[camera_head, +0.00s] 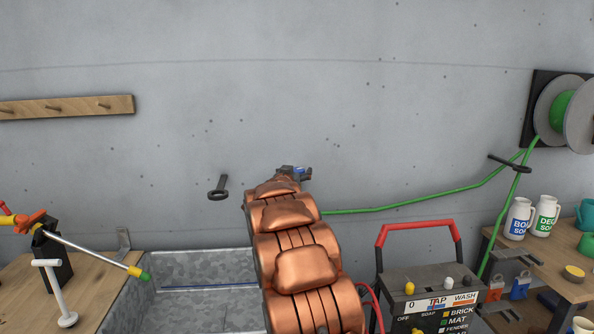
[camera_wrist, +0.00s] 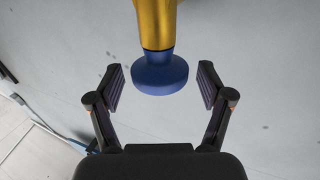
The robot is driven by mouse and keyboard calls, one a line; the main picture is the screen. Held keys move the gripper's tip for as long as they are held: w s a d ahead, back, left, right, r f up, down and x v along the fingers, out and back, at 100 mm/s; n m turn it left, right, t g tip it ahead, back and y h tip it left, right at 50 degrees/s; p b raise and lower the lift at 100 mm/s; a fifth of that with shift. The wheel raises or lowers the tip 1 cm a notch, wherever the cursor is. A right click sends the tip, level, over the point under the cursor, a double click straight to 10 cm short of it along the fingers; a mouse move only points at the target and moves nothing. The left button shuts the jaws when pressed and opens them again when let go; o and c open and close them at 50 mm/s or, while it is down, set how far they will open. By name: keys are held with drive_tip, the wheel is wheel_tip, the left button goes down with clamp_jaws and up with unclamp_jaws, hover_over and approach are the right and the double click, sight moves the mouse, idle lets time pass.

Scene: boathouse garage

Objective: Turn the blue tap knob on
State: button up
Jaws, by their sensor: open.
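The blue tap knob (camera_wrist: 159,74) shows in the wrist view as a round blue disc on the end of a brass-yellow tap body (camera_wrist: 157,22). My gripper (camera_wrist: 160,88) is open, with one finger on each side of the knob and a visible gap on both sides. Nothing is held. I cannot tell how the knob is turned. In the head view my copper-coloured arm hides most of the tap, and only a small bit of blue and dark shapes shows at the arm's far end by the wall.
A metal trough (camera_head: 190,282) lies below, left of my arm. A pressure washer (camera_head: 430,292) with a red handle stands to the right. A green hose (camera_head: 430,197) runs along the wall to a reel (camera_head: 565,110). A sprayer lance (camera_head: 90,252) lies over the left bench.

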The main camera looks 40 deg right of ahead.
drive_tip(key=shift+w+d+f, duration=0.1)
drive_tip(key=shift+w+d, duration=0.2)
drive_tip(key=shift+d, duration=0.2)
drive_tip(key=c, duration=1.1)
